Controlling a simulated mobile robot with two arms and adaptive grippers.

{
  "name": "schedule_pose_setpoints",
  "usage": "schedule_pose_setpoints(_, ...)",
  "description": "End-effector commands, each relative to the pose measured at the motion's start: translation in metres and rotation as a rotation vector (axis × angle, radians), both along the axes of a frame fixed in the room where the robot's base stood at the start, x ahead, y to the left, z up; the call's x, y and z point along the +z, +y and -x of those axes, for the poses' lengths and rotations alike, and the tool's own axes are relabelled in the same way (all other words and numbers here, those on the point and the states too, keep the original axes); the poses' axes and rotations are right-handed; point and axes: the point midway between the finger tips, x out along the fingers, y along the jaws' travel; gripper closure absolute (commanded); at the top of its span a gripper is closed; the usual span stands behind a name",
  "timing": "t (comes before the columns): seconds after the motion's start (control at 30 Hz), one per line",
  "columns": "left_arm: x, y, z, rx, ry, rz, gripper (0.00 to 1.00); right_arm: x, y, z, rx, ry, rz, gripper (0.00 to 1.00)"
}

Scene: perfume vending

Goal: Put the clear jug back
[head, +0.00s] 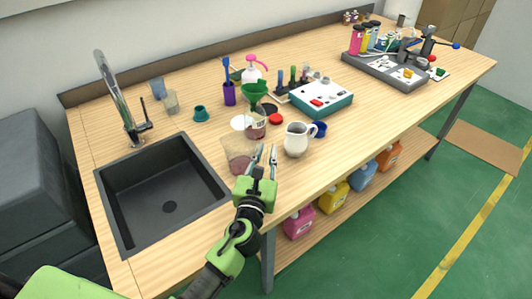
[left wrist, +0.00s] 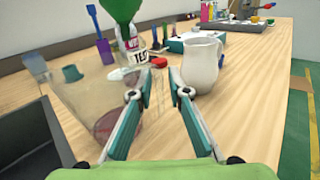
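The clear jug (head: 237,158), see-through with a little reddish content low down, stands on the table by the sink's right edge. It also fills the left part of the left wrist view (left wrist: 98,112). My left gripper (head: 267,150) is just right of the jug, between it and a white pitcher (head: 297,140). In the left wrist view its fingers (left wrist: 158,82) are apart, with bare wood showing between them. Whether they touch the jug or its handle is hard to tell. My right gripper is not in view.
A labelled jar with a green funnel (head: 256,120) stands behind the clear jug, near a red lid (head: 276,119) and a blue cup (head: 319,130). The dark sink (head: 165,200) lies left. The table's right front is clear.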

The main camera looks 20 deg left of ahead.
Motion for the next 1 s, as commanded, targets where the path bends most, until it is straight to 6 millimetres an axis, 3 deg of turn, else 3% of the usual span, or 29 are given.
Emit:
schedule_pose_setpoints(0.43, 0.004, 0.000, 0.002, 0.000, 0.001, 0.001, 0.77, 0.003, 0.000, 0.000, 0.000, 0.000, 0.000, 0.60)
schedule_pose_setpoints(1.0, 0.001, -0.009, 0.104, -0.001, 0.002, 0.000, 0.77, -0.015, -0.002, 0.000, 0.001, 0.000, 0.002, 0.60)
